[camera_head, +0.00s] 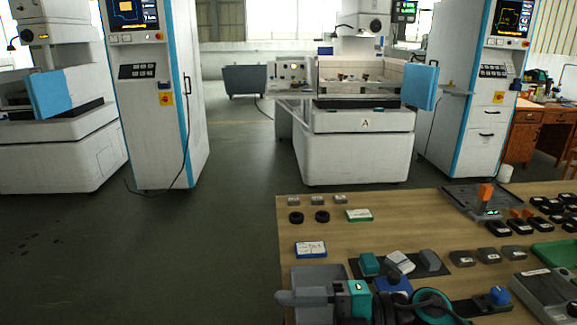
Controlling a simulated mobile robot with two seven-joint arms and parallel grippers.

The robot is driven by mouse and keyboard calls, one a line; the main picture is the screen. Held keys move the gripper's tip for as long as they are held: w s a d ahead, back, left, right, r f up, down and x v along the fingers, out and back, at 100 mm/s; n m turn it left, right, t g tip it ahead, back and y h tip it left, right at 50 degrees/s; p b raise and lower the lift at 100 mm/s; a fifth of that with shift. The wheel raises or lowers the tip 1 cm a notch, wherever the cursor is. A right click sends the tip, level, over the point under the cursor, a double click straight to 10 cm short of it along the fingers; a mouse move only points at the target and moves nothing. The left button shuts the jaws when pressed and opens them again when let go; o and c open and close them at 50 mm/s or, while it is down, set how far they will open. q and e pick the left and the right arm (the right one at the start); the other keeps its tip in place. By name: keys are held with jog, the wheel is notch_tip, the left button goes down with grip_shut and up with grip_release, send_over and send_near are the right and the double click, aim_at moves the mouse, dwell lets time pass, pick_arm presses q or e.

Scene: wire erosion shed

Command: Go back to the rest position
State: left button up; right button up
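Neither my left nor my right gripper shows in the head view, and I see no arm that I can make out as mine. A wooden table (350,236) fills the lower right, close in front. A machine marked A (355,150) stands beyond it in the middle of the picture. What my grippers hold, if anything, is hidden.
Small blocks, black rings, labelled boxes (310,249), a grey tray (462,199) and teal and grey tools (358,300) crowd the table. Tall control cabinets (155,115) and (468,120) flank machine A. The dark floor (200,240) left of the table is clear.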

jog(key=w+d+f+m+t+h, duration=0.2)
jog(key=d+f+m+t+h, duration=0.15)
jog(key=m+t, duration=0.55)
jog(key=w+d+f+m+t+h, duration=0.15)
jog(key=d+m+t, duration=0.25)
jog(key=m+t, duration=0.45)
jog(key=s+d+f+m+g+h, duration=0.3)
jog(key=s+d+f+m+h, duration=0.1)
jog(key=f, duration=0.5)
jog(key=s+d+f+m+g+h, duration=0.4)
jog(key=s+d+f+m+h, duration=0.1)
jog(key=s+f+m+h, duration=0.1)
notch_tip(320, 180, down, 4)
jog(key=shift+s+r+m, duration=0.15)
jog(key=shift+s+m, duration=0.4)
jog(key=shift+s, duration=0.65)
